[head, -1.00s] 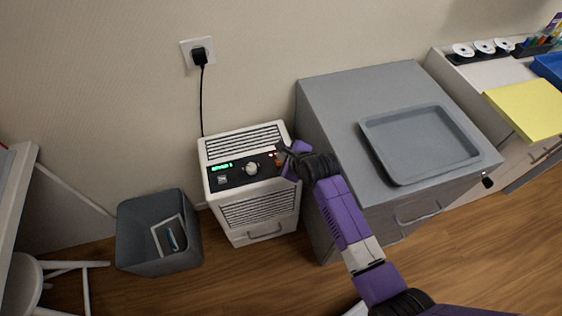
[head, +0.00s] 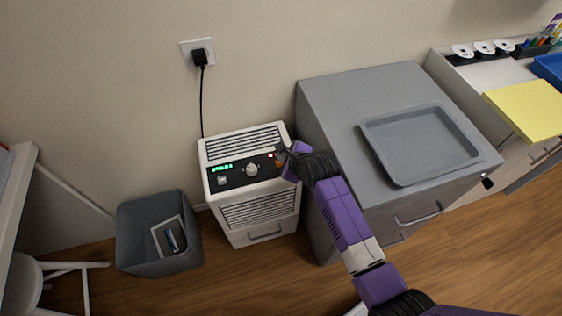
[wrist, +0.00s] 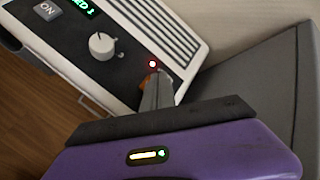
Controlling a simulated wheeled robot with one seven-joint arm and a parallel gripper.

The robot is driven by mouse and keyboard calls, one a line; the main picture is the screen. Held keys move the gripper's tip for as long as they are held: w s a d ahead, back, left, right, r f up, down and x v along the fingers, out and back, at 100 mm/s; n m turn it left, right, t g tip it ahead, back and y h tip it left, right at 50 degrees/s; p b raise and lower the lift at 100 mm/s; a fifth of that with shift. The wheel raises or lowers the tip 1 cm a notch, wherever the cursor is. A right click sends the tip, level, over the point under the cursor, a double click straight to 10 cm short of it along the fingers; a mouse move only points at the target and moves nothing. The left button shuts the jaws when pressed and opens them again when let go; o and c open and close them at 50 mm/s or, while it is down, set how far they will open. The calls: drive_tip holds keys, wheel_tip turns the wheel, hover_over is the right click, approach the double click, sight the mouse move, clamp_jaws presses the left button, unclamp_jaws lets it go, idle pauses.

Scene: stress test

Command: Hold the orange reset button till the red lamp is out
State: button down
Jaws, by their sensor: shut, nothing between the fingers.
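The white appliance (head: 250,212) stands on the floor against the wall, with a dark control panel on top. Its red lamp (wrist: 152,64) is lit in the wrist view, and the lamp (head: 271,156) also shows red in the head view. The orange button (wrist: 146,84) is beside the lamp, mostly hidden behind my fingers. My gripper (wrist: 158,78) is shut and empty, with its fingertips at the button; whether they press it in cannot be told. In the head view my gripper (head: 281,153) is at the panel's right end.
The panel also has a white knob (wrist: 102,46), an ON switch (wrist: 47,10) and a green display (head: 221,168). A grey cabinet (head: 330,92) with a tray (head: 376,166) stands close on the right. A grey bin (head: 135,220) is on the left.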

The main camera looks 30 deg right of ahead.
drive_tip(key=shift+f, duration=0.15)
idle(0.7)
drive_tip(key=shift+f, duration=0.25)
drive_tip(key=shift+f, duration=0.4)
idle(1.8)
drive_tip(key=shift+r, duration=0.1)
idle(1.3)
drive_tip(key=shift+r+p, duration=0.7)
drive_tip(key=shift+r, duration=0.1)
wheel_tip(320, 180, up, 5)
drive_tip(key=p, duration=0.5)
idle(0.4)
